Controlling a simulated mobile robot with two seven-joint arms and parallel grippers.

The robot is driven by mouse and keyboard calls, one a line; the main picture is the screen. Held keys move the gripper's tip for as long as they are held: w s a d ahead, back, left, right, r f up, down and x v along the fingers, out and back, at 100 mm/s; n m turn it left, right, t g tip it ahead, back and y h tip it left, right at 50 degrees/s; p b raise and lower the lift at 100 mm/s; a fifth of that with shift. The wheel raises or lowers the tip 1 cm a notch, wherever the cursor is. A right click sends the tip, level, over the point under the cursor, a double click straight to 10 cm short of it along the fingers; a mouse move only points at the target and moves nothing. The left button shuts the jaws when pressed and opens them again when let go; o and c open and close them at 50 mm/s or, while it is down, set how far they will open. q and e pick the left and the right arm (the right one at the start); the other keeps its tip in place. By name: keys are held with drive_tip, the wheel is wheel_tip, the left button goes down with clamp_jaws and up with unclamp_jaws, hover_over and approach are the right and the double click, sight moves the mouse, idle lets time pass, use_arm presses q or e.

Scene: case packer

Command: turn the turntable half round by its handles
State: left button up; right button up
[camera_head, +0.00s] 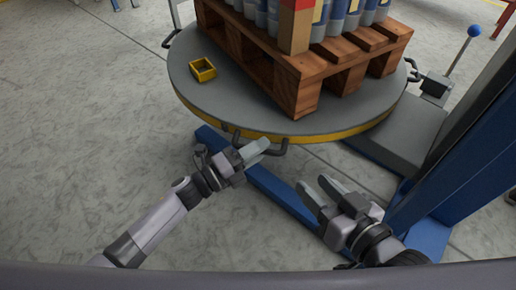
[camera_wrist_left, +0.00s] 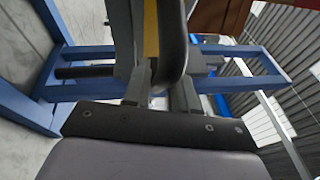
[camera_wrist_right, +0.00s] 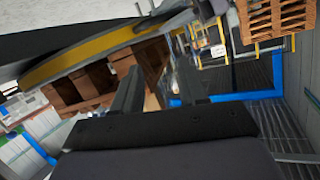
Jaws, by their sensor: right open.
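The turntable (camera_head: 330,126) is a round grey disc with a yellow rim, in the upper middle of the head view. Its front handle (camera_head: 284,147) is a dark bar below the rim. Other handles stick out at the left (camera_head: 168,42) and right (camera_head: 413,72). My left gripper (camera_head: 262,146) is at the front handle, its fingers overlapping it; whether they clamp it is unclear. The yellow rim (camera_wrist_left: 150,30) shows close ahead in the left wrist view. My right gripper (camera_head: 318,190) is open and empty, below and apart from the rim; that rim also shows in the right wrist view (camera_wrist_right: 90,50).
A wooden pallet (camera_head: 305,92) with blue-grey containers (camera_head: 340,22) and a yellow open box (camera_head: 202,69) rest on the turntable. A blue post (camera_head: 455,150) and blue floor beam (camera_head: 268,187) stand close to my right gripper. The floor at left is clear.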

use_arm(q)
drive_tip(key=shift+o, duration=0.6)
drive_tip(key=p+v, duration=0.1)
drive_tip(key=v, duration=0.6)
drive_tip(key=shift+p, duration=0.4)
